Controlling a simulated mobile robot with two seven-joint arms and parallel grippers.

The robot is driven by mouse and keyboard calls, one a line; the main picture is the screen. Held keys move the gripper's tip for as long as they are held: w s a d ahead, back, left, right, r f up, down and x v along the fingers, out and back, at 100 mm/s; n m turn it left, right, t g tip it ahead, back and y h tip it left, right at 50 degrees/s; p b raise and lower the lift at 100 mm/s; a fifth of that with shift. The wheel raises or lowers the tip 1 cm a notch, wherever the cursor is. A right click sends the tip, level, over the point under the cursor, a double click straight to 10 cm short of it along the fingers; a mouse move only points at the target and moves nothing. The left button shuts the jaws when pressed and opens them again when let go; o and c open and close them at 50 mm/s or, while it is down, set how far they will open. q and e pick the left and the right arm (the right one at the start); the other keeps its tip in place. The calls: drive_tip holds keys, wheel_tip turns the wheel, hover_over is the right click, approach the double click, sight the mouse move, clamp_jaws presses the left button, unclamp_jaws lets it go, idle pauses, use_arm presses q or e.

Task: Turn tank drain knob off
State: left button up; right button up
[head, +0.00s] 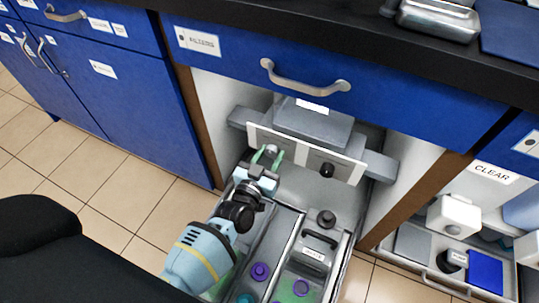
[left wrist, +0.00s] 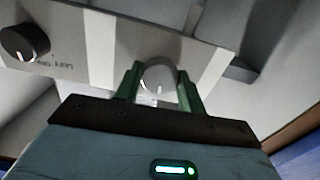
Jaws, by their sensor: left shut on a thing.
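A light panel (head: 295,153) on a grey unit inside the open cabinet carries two knobs. The light grey knob (head: 271,150) is on its left side; the black knob (head: 327,169) is on its right. My left gripper (head: 267,157) reaches up to the panel and is shut on the light grey knob. In the left wrist view the green fingers stand on both sides of this knob (left wrist: 158,76), whose white mark points down in the picture. The black knob (left wrist: 24,42) shows at upper left, with lettering beside it, upside down. My right gripper is not in view.
A blue drawer front with a handle (head: 305,77) and the black countertop (head: 365,40) are above the panel. Below is a pulled-out tray (head: 343,262) with purple-capped items (head: 260,271). At right, a low shelf holds a white box (head: 453,216).

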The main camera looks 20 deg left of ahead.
use_arm(q)
drive_tip(key=n, duration=0.2)
drive_tip(key=shift+n, duration=0.3)
drive_tip(key=n, duration=0.3)
drive_tip(key=shift+n, duration=0.3)
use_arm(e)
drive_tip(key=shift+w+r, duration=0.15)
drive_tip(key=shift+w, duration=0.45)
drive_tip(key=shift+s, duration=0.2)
use_arm(q)
drive_tip(key=o, duration=1)
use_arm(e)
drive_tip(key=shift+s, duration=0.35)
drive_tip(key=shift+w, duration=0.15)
